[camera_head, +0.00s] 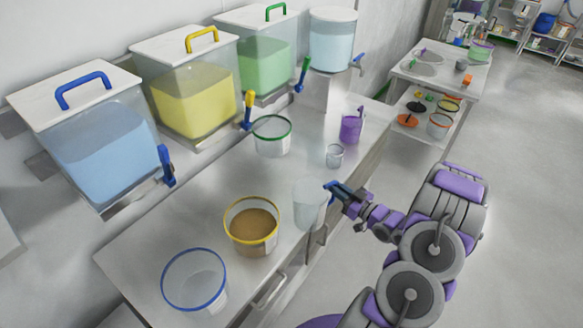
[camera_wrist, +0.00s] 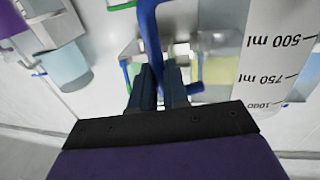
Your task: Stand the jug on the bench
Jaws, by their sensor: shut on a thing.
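The jug (camera_head: 308,205) is a pale translucent vessel with a blue handle. It looks upright at the front edge of the bench (camera_head: 190,245); I cannot tell whether its base touches the top. My gripper (camera_head: 336,190) comes from the right and is shut on the blue handle. In the wrist view the jug's wall (camera_wrist: 272,55) shows at the right with 500, 750 and 1000 ml marks. The fingers (camera_wrist: 160,88) are close together at a blue handle part, and its exact seat between them is hidden.
A blue-rimmed tub (camera_head: 194,282), a yellow-rimmed tub (camera_head: 252,228) with brown contents and a green-rimmed tub (camera_head: 272,136) stand on the bench. A small beaker (camera_head: 334,156) and purple jug (camera_head: 351,127) stand beyond. Tapped tanks (camera_head: 195,95) line the wall.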

